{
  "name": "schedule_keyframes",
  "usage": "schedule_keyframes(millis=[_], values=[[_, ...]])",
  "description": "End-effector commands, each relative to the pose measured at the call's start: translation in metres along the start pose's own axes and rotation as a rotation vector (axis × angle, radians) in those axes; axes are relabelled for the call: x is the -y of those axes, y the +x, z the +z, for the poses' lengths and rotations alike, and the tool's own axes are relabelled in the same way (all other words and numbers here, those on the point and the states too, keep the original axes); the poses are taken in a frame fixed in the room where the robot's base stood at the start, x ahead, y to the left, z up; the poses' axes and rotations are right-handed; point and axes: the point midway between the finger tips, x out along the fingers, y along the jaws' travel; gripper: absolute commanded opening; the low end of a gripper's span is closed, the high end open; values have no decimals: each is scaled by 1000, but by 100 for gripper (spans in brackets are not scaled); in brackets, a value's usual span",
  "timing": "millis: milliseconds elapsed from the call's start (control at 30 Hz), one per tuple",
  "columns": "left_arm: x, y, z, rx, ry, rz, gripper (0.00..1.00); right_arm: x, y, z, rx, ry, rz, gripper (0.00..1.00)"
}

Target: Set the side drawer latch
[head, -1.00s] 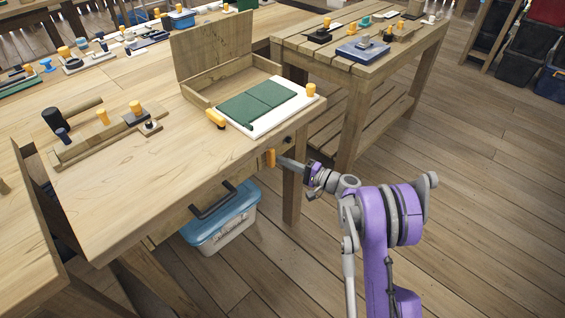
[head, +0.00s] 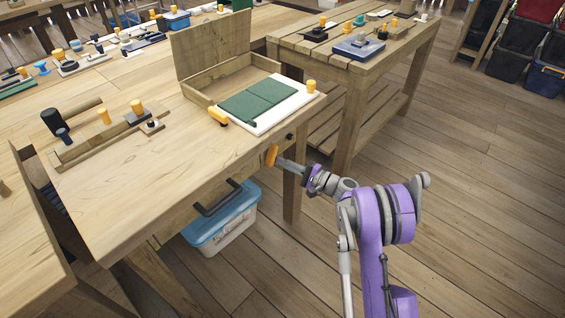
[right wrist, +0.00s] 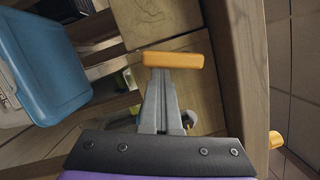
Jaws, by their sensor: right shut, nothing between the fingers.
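The orange latch (head: 271,155) is a short bar on the bench's front, to the right of the drawer front (head: 187,215) with its black handle (head: 217,198). In the right wrist view the latch (right wrist: 173,60) lies crosswise just beyond the fingertips. My right gripper (head: 281,160) is shut and empty, its tips at the latch; whether they touch it I cannot tell. The shut fingers also show in the right wrist view (right wrist: 160,80). My left gripper is not in view.
A blue-lidded bin (head: 222,218) stands below the drawer. A wooden box with an open lid (head: 213,55) and a white board with green panels (head: 290,108) are on the bench top. A second table (head: 352,65) stands behind. Open floor lies to the right.

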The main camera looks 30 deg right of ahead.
Motion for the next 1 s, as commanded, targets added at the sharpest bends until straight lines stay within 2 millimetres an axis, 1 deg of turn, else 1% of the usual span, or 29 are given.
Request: schedule_keyframes(millis=[533,900,1000], values=[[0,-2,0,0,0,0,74,-6,4,16,2,-2,2,0],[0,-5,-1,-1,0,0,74,-5,8,31,2,-2,2,0],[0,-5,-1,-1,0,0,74,-6,8,32,2,-2,1,0]])
